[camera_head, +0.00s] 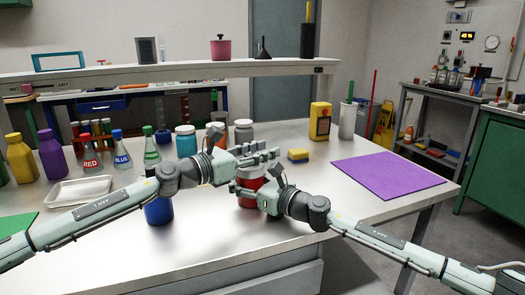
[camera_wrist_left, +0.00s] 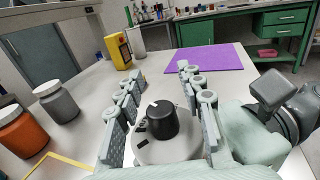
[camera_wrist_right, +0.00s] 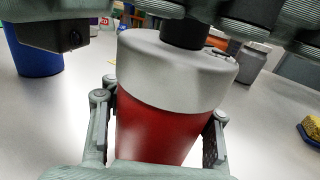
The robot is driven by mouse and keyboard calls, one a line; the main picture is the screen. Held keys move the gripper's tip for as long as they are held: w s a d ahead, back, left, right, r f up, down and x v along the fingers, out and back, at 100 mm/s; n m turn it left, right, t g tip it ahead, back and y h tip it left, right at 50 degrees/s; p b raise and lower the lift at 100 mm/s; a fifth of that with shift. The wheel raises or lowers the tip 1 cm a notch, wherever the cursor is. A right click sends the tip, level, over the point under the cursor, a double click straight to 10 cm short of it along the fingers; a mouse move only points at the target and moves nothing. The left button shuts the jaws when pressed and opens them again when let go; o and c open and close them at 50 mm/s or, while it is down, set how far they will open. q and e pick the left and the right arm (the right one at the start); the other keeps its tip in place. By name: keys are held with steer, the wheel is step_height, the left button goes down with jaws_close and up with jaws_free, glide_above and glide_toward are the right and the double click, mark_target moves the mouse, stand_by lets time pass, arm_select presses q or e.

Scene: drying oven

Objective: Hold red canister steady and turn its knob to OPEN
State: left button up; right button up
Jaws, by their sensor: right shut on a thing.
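The red canister (camera_head: 249,183) stands upright on the table, with a grey lid (camera_wrist_right: 172,68) and a black knob (camera_wrist_left: 162,122) on top. My right gripper (camera_head: 246,191) is shut on the canister's red body (camera_wrist_right: 150,135), one finger on each side. My left gripper (camera_head: 268,154) is above the lid. In the left wrist view its fingers (camera_wrist_left: 161,78) are open on both sides of the knob, with gaps visible. The knob has a white mark near its far edge. Dark markings on the lid are too small to read. In the head view the left gripper hides the knob.
A blue canister (camera_head: 158,210) stands to the left, below my left arm. Jars, including an orange one (camera_wrist_left: 20,132), stand behind. A yellow sponge (camera_head: 298,155), yellow box (camera_head: 320,121) and purple mat (camera_head: 388,177) are to the right. The front table is clear.

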arm_select(q)
steer(key=v, duration=1.2)
steer(key=shift+o, duration=0.5)
steer(key=shift+s+d+r+n, duration=0.1)
steer(key=shift+d+r+n, duration=0.1)
steer(key=shift+n, duration=0.3)
step_height(320, 180, up, 4)
steer(key=s+d+n+t, duration=0.2)
steer(key=d+n+t, duration=0.15)
steer(key=n, duration=1.05)
steer(key=n+t+y, duration=0.2)
steer(key=n+y, duration=0.5)
steer(key=n, duration=2)
glide_toward(250, 154)
steer(key=x, duration=1)
steer(key=shift+f, duration=0.3)
